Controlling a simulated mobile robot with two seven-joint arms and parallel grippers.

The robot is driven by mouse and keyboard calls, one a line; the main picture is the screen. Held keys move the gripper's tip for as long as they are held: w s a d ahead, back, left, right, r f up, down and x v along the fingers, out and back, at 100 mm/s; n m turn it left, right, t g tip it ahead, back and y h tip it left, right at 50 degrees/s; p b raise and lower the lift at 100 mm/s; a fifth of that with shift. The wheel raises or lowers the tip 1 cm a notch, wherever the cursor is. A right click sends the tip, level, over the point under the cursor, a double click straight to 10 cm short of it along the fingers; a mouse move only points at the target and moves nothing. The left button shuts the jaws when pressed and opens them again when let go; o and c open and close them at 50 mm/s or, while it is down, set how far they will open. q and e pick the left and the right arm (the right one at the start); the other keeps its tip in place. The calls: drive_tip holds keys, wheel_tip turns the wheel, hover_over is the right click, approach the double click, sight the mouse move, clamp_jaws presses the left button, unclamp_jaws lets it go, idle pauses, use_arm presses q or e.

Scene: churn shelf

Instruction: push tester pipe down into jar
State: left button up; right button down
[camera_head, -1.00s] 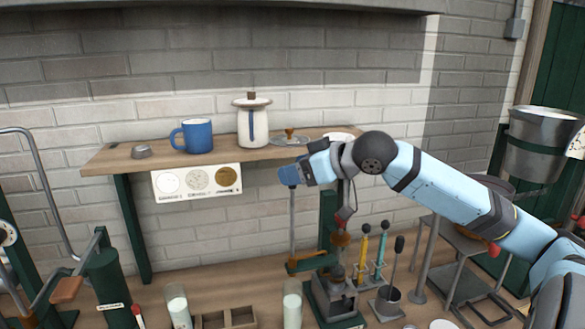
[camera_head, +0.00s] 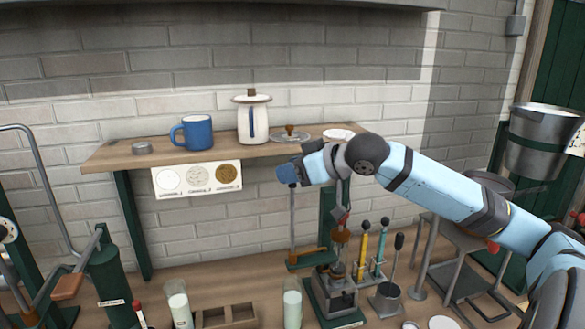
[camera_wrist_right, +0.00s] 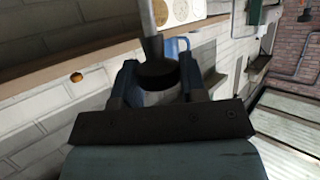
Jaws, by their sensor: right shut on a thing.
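My right gripper (camera_head: 288,174) is shut on the dark top end of a slim grey upright rod, which looks like the tester pipe (camera_head: 293,220). In the right wrist view the fingers (camera_wrist_right: 158,80) are on either side of a dark round knob (camera_wrist_right: 158,74), with the grey pipe (camera_wrist_right: 148,18) beyond it. The pipe's lower end meets a green and wooden bracket (camera_head: 307,259). Several glass jars of white liquid stand on the bench; one jar (camera_head: 292,306) is below the bracket. I cannot tell whether the pipe enters a jar. My left gripper is out of view.
A shelf (camera_head: 110,158) behind holds a blue mug (camera_head: 198,133), a white pot (camera_head: 253,121) and a glass lid (camera_head: 289,136). A tool stand (camera_head: 388,298) and a dark metal device (camera_head: 336,290) stand right of the pipe. A wooden box (camera_head: 229,316) is left of the jar.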

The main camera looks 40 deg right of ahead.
drive_tip(key=b, duration=0.2)
hover_over(293, 262)
wheel_tip(293, 262, down, 8)
drive_tip(key=f, duration=0.7)
drive_tip(key=shift+w+d+f+b, duration=0.1)
drive_tip(key=shift+w+f+b, duration=0.1)
drive_tip(key=shift+f+b, duration=0.1)
drive_tip(key=shift+f, duration=0.5)
drive_tip(key=c, duration=0.7)
unclamp_jaws()
drive_tip(key=shift+f, duration=0.1)
drive_tip(key=v, duration=1.4)
drive_tip(key=shift+p, duration=0.35)
